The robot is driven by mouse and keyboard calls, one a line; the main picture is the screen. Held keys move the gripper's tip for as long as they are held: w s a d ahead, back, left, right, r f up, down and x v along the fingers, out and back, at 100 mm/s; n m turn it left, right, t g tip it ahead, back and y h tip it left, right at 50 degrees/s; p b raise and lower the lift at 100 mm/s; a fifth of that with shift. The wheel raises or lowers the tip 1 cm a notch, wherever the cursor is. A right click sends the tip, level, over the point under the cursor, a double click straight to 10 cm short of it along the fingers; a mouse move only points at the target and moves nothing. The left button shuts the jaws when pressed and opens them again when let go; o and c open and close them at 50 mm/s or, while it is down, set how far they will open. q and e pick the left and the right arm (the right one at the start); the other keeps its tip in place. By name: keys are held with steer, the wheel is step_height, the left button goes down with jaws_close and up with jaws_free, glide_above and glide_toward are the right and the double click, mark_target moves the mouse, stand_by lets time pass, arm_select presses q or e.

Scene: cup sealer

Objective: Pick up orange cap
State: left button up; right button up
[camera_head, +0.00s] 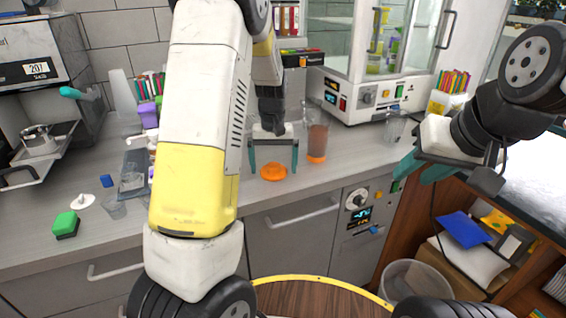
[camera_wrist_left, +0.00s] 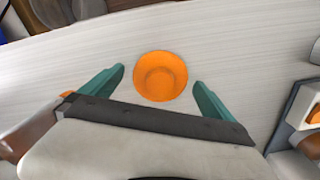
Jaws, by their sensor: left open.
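The orange cap (camera_head: 274,172) lies on the grey counter near its front edge, and it shows as a round orange disc with a raised rim in the left wrist view (camera_wrist_left: 160,76). My left gripper (camera_head: 273,168) is open above the cap. In the left wrist view its two teal fingers (camera_wrist_left: 158,78) stand on either side of the cap, apart from it, with nothing between them but the cap. My right gripper (camera_head: 416,172) hangs at the right, away from the cap, with teal fingertips; its gap is not clear from this angle.
A cup with brown-orange liquid (camera_head: 317,144) stands just right of my left gripper. A clear empty cup (camera_head: 395,128) is farther right. A green sponge-like block (camera_head: 66,225) and a small clear cup (camera_head: 114,207) are at the left. A glass-doored machine (camera_head: 362,92) stands behind.

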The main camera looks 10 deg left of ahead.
mark_target(274, 165)
arm_select(q)
steer(key=shift+f, duration=0.1)
steer(key=shift+c, duration=0.2)
steer(key=c, duration=1.4)
steer(key=shift+r, duration=0.4)
step_height(274, 165, up, 3)
steer(key=shift+r, duration=0.1)
steer(key=s+d+r, duration=0.1)
steer(key=s+d, duration=0.2)
steer(key=s, duration=1.2)
steer(key=shift+s+d, duration=0.15)
steer(key=shift+s, duration=0.2)
